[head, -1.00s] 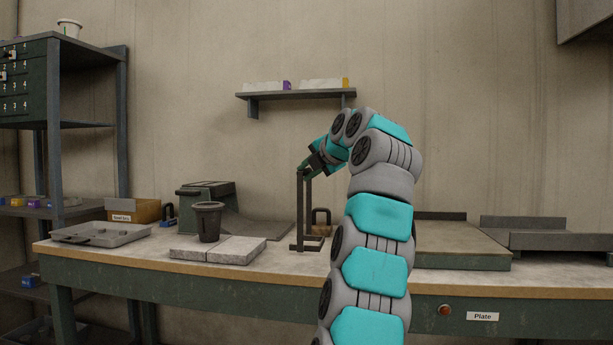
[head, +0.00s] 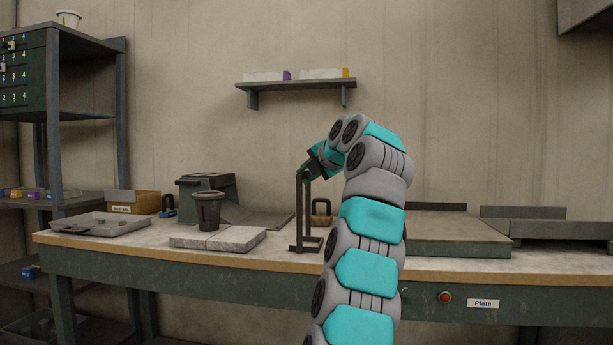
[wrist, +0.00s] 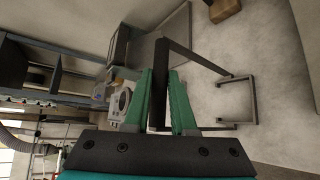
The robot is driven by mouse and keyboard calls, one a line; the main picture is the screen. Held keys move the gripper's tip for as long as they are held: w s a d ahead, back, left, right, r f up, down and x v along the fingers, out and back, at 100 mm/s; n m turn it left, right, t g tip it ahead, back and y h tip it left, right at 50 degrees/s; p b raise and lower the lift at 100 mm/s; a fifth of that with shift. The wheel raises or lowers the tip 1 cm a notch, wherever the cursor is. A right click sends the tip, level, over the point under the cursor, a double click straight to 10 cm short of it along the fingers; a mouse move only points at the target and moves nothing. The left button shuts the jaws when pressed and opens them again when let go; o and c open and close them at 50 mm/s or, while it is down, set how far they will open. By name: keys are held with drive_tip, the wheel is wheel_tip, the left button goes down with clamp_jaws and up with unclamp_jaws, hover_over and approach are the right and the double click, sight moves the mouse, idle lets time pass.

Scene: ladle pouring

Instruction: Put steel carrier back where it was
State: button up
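The steel carrier (head: 299,216) is a dark, thin frame with an upright post and a flat forked foot. It stands upright above the middle of the workbench in the head view, just right of the pale bricks. In the wrist view its foot (wrist: 252,98) shows over the bench top, and its top bar lies between my green fingers. My gripper (wrist: 161,72) is closed around that bar; it also shows at the top of the carrier in the head view (head: 309,173). Whether the foot touches the bench or hangs just above it, I cannot tell.
A dark cup (head: 208,211) stands on pale bricks (head: 240,241) left of the carrier. A padlock-shaped block (head: 321,214) is close behind it. A grey tray (head: 95,224) and cardboard box (head: 140,203) are at left. A low plate (head: 455,235) lies at right.

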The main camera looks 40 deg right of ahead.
drive_tip(key=o, duration=0.4)
drive_tip(key=shift+r, duration=0.15)
drive_tip(key=b+v, duration=0.1)
drive_tip(key=v, duration=1.1)
